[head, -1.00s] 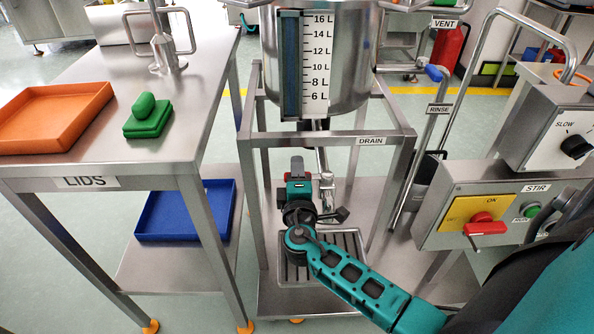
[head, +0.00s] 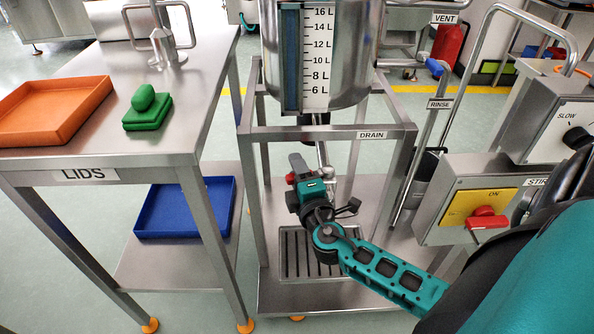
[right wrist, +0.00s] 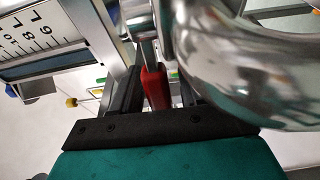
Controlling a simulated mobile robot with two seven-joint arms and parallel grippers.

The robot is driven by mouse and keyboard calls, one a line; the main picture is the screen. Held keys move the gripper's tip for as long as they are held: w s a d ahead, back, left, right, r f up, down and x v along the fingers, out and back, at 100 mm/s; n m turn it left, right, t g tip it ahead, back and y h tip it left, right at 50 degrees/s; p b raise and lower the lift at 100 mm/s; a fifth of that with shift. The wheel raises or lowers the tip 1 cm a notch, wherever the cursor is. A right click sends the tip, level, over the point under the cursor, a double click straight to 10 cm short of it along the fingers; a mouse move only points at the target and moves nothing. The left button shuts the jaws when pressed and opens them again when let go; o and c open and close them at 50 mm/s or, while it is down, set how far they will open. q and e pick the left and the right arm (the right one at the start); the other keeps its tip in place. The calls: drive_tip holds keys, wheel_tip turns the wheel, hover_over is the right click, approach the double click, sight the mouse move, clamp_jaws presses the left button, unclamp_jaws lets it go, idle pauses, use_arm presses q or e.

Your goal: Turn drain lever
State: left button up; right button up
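The drain valve (head: 326,183) hangs on a steel pipe under the tank, inside the frame labelled DRAIN. Part of its red drain lever (head: 290,178) shows at the left side of my right gripper (head: 298,163), which hides the rest. In the right wrist view the red lever (right wrist: 153,88) lies between the two dark fingers of my right gripper (right wrist: 158,95). The left finger looks close against the lever. A narrow gap seems to show on the right, so I cannot tell whether the grip is closed. My left gripper is not in view.
The steel tank (head: 350,60) with its litre scale is above, and its frame bar (head: 300,134) crosses over my gripper. A drain grate (head: 300,268) lies below. The STIR panel (head: 470,208) is at right, partly behind my arm. The LIDS table (head: 150,150) stands at left.

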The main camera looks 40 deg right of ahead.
drive_tip(key=v, duration=1.3)
drive_tip(key=shift+o, duration=0.2)
drive_tip(key=shift+w+r, duration=0.1)
drive_tip(key=shift+w, duration=0.05)
